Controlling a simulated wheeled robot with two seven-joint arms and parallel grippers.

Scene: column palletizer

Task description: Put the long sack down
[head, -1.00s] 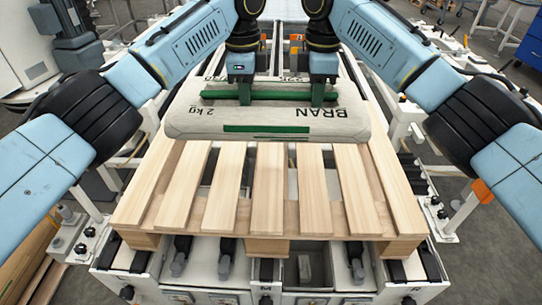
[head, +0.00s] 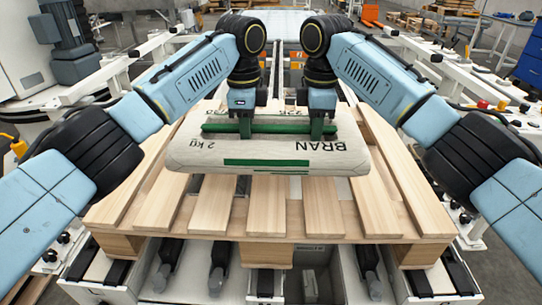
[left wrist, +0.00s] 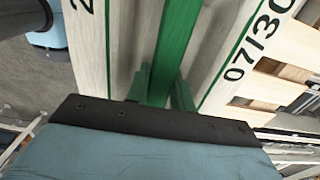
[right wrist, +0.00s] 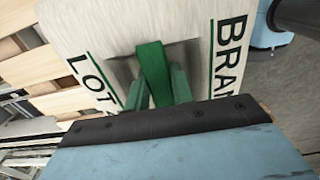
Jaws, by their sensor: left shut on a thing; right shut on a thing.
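The long sack (head: 268,147) is pale, marked "BRAN" and "2 kg", with green stripes. It lies level over the wooden pallet (head: 270,220), across the slats; I cannot tell whether it touches them. A green grip strip (head: 281,128) runs along its top. My left gripper (head: 245,131) is shut on this strip left of centre, and my right gripper (head: 316,131) is shut on it right of centre. The sack also fills much of the left wrist view (left wrist: 122,55) and the right wrist view (right wrist: 95,30). The sack hides the pallet's middle.
The pallet's front slats are bare. It rests on a white conveyor frame (head: 345,262) with dark rollers or stops. White rails run along both sides. Stacked pallets (head: 446,22) and a blue cabinet (head: 531,60) stand far back on the right.

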